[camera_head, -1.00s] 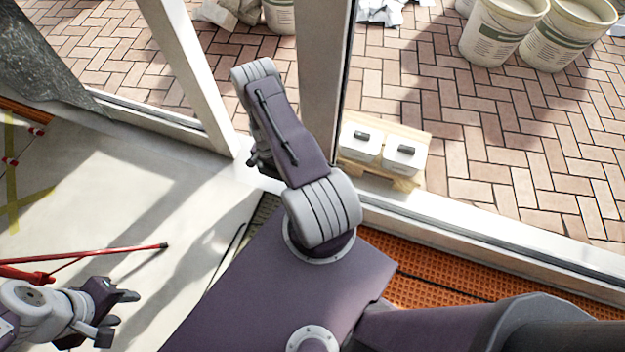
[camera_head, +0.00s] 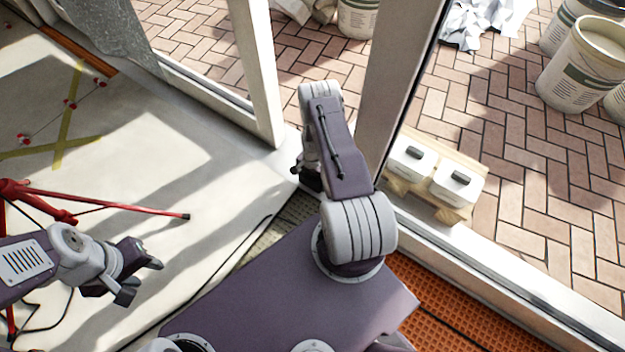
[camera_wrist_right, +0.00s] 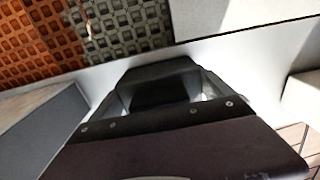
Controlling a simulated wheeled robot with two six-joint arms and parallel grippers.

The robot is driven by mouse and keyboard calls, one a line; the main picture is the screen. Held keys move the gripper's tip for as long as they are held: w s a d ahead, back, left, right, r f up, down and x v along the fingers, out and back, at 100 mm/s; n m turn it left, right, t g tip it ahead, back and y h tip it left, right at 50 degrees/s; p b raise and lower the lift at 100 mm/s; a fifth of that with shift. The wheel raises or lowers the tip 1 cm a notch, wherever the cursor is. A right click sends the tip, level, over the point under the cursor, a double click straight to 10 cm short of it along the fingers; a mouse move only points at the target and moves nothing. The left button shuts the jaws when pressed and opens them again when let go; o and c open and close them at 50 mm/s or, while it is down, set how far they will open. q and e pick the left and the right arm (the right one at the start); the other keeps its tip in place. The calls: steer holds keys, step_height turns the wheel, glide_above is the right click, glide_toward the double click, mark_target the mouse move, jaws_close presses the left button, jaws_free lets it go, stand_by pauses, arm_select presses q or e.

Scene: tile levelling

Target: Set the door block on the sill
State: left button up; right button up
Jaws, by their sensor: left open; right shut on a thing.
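My right gripper (camera_head: 308,176) points down at the white sill (camera_head: 500,268) by the door opening, largely hidden behind my own arm in the head view. In the right wrist view the gripper (camera_wrist_right: 160,82) is shut on a dark block, the door block (camera_wrist_right: 160,94), over or on the white sill strip (camera_wrist_right: 108,76). Whether the block touches the sill cannot be told. My left gripper (camera_head: 138,276) is open and empty at the lower left, above the pale floor.
Two white boxes with black handles (camera_head: 458,184) stand on a wooden pallet (camera_head: 440,208) outside. Door posts (camera_head: 400,90) rise close to my right arm. A red tripod (camera_head: 110,204) stands near my left arm. Orange matting (camera_head: 440,300) lies inside. Buckets (camera_head: 585,65) stand on the brick paving.

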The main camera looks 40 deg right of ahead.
steer(key=o, duration=1.8)
steer(key=shift+f, duration=0.1)
step_height(320, 180, up, 12)
steer(key=p, duration=0.7)
steer(key=shift+r+p, duration=0.2)
steer(key=shift+p, duration=0.2)
steer(key=a+r+n, duration=0.4)
steer(key=a+r, duration=0.1)
steer(key=r, duration=0.5)
steer(key=a+r+n, duration=0.4)
steer(key=a+r, duration=0.1)
steer(key=r, duration=0.5)
steer(key=s+a+r+n+t, duration=0.1)
steer(key=s+a+r+n, duration=0.5)
steer(key=s+r, duration=0.4)
steer(key=shift+a+n, duration=0.3)
steer(key=shift+a, duration=0.6)
